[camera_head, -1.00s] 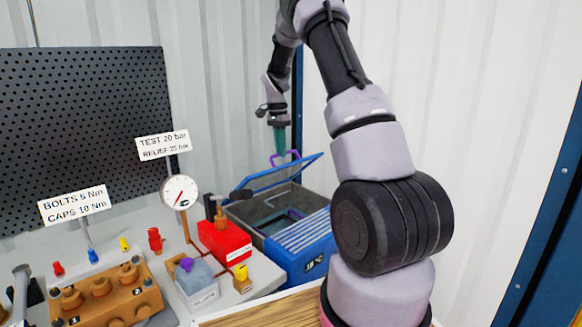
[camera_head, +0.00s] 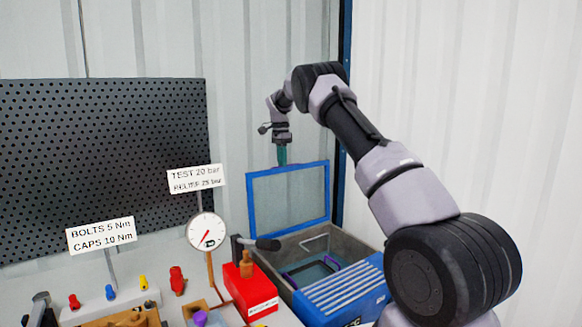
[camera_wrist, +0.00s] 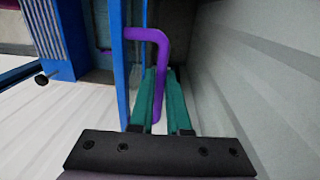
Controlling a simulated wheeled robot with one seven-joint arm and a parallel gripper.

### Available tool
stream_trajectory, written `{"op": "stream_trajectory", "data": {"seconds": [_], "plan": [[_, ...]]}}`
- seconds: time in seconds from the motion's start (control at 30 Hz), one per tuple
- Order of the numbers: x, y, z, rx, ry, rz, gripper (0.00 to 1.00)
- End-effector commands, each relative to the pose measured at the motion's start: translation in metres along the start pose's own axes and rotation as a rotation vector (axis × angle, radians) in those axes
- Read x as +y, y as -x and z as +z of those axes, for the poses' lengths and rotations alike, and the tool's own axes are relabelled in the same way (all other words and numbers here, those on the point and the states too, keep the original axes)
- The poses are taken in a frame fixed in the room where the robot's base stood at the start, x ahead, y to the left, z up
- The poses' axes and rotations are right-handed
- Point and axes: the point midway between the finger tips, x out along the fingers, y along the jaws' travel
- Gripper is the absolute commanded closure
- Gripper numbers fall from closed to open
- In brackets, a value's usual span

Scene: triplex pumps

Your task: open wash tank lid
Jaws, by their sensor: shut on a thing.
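The blue wash tank (camera_head: 345,297) stands at the back right of the bench. Its blue-framed lid (camera_head: 289,194) is raised and stands close to upright at the tank's rear edge, so the grey inside shows. My gripper (camera_head: 282,156) is at the top edge of the lid. In the wrist view my green gripper fingers (camera_wrist: 163,100) are shut on the purple lid handle (camera_wrist: 160,65), beside the blue lid frame (camera_wrist: 121,60). In the head view the handle is hidden.
A pressure gauge (camera_head: 207,232), a red box (camera_head: 248,291) and a dark-handled tool (camera_head: 262,243) stand left of the tank. A pegboard (camera_head: 105,165) is behind the bench. The corrugated wall (camera_head: 240,110) is close behind the lid.

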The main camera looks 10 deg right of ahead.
Motion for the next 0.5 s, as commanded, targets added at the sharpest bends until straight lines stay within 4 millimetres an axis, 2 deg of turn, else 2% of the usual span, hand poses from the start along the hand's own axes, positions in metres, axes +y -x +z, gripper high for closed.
{"op": "stream_trajectory", "data": {"seconds": [0.03, 0.2, 0.5], "plan": [[-0.006, -0.005, 0.002, -0.004, 0.002, 0.005, 1.00], [-0.021, -0.008, 0.001, -0.003, 0.002, 0.004, 1.00], [-0.032, -0.009, 0.001, -0.003, 0.000, 0.003, 1.00]]}}
